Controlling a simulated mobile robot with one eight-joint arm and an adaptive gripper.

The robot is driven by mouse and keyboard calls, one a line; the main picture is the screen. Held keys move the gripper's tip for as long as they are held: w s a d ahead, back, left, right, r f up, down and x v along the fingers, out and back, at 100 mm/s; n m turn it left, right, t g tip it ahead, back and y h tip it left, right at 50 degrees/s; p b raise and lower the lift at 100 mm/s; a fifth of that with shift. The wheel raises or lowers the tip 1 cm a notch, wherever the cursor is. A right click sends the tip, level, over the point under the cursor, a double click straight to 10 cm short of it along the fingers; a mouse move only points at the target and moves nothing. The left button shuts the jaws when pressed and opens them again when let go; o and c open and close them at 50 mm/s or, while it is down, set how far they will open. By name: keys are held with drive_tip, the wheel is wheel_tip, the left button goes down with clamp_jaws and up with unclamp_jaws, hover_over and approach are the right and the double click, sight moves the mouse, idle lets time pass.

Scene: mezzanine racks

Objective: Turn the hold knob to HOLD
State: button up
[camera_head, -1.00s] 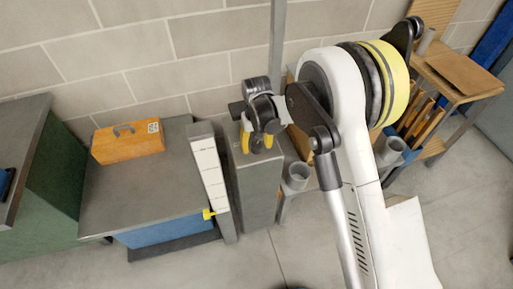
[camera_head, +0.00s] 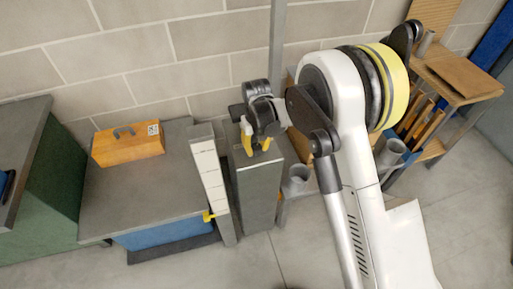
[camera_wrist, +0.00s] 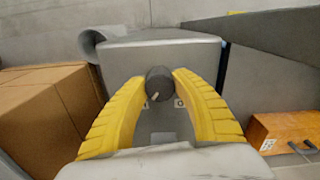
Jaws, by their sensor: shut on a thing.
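The hold knob (camera_wrist: 158,82) is a dark round knob with a pale pointer line, on top of a grey box (camera_wrist: 195,58). In the wrist view the line points down and to the left, between small white labels on either side that are too small to read fully. My gripper (camera_wrist: 160,78) has its yellow fingers closed on the knob from both sides. In the head view my gripper (camera_head: 256,146) points down at the top of the grey box (camera_head: 258,193); the knob is hidden there.
A pale narrow panel with a yellow tab (camera_head: 209,171) stands just left of the box. An orange case (camera_head: 128,145) lies on a grey bench (camera_head: 125,193).

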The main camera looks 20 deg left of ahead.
drive_tip(key=n, duration=1.2)
drive_tip(key=shift+n, duration=2.2)
drive_tip(key=o, duration=1.2)
drive_tip(key=shift+r, duration=0.1)
